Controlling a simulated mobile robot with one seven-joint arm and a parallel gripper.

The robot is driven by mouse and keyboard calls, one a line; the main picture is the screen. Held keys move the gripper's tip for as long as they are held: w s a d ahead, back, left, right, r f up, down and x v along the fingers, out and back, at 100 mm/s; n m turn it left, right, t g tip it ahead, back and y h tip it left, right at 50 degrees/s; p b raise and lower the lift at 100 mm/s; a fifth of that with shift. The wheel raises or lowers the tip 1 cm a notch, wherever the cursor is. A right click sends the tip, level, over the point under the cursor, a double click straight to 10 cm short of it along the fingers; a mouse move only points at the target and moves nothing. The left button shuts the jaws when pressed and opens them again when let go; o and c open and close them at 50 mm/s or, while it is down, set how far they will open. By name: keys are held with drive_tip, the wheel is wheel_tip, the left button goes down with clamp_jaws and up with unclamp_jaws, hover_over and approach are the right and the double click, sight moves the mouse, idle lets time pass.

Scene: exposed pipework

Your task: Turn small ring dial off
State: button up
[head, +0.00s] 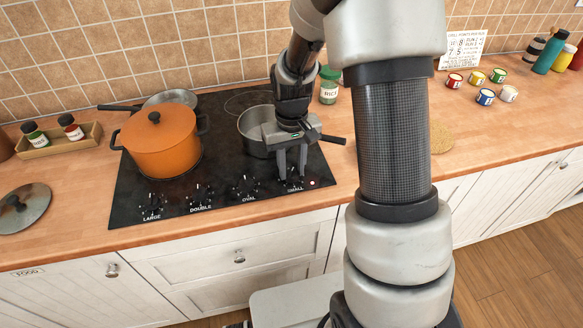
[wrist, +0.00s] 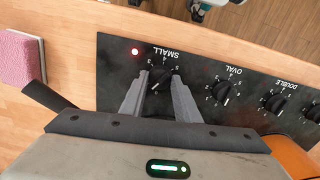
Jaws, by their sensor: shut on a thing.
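The dial labelled SMALL (wrist: 159,77) is a black knob with printed numbers at the front right corner of the black cooktop (head: 190,195). My gripper (wrist: 160,82) is over this dial with a finger on either side, closed on it. In the head view my gripper (head: 291,176) reaches down to the same dial, and its fingers partly hide the knob. A red light (wrist: 135,51) glows beside the SMALL label; it also shows in the head view (head: 312,183).
The OVAL dial (wrist: 221,91) and DOUBLE dial (wrist: 275,103) sit in the same row. A steel pan (head: 252,135) stands just behind my gripper, its handle to the right. An orange pot (head: 160,143) is at the left. A pink sponge (wrist: 22,58) lies beside the cooktop.

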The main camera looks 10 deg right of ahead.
sight(292, 172)
drive_tip(key=n, duration=0.6)
drive_tip(key=shift+n, duration=0.3)
idle(0.4)
drive_tip(key=o, duration=1)
drive_tip(key=shift+o, duration=0.2)
wheel_tip(292, 172, up, 18)
drive_tip(key=p, duration=0.1)
drive_tip(key=shift+f+p, duration=0.25)
drive_tip(key=shift+p, duration=0.1)
